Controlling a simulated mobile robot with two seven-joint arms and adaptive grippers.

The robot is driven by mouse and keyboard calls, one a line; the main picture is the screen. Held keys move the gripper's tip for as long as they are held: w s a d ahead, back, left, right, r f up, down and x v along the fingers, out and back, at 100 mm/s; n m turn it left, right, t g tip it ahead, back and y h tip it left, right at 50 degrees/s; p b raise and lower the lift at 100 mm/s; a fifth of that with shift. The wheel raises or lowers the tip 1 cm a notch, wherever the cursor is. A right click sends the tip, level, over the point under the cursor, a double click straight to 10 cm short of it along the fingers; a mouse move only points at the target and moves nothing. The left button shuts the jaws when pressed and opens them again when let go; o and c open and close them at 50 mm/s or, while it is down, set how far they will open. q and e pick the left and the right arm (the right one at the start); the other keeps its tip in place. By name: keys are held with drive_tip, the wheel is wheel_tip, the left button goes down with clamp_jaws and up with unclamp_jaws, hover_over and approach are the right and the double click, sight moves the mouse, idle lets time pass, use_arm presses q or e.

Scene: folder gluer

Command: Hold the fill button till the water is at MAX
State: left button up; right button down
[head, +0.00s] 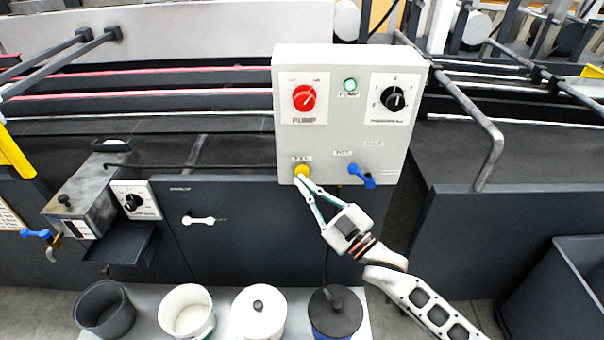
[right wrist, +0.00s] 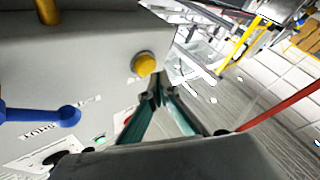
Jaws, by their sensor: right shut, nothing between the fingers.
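The yellow fill button (head: 302,171) sits low on the left of a light grey control box (head: 340,125), under a small label. My right gripper (head: 301,181) is shut and empty, its fingertips at the button's lower edge. In the right wrist view the yellow button (right wrist: 145,64) stands out from the panel face, just beyond and left of the closed fingertips (right wrist: 158,88). I cannot tell whether the tips touch or press it. No water level or MAX mark can be made out. My left gripper is not in view.
A blue lever valve (head: 362,177) is right of the button. A red pump knob (head: 304,97), a green lamp (head: 350,85) and a black knob (head: 395,97) are above. Several pots, including a white one (head: 187,311), stand below. A dark bin (head: 565,290) is at right.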

drive_tip(key=shift+w, duration=0.3)
drive_tip(key=shift+w, duration=0.5)
idle(7.2)
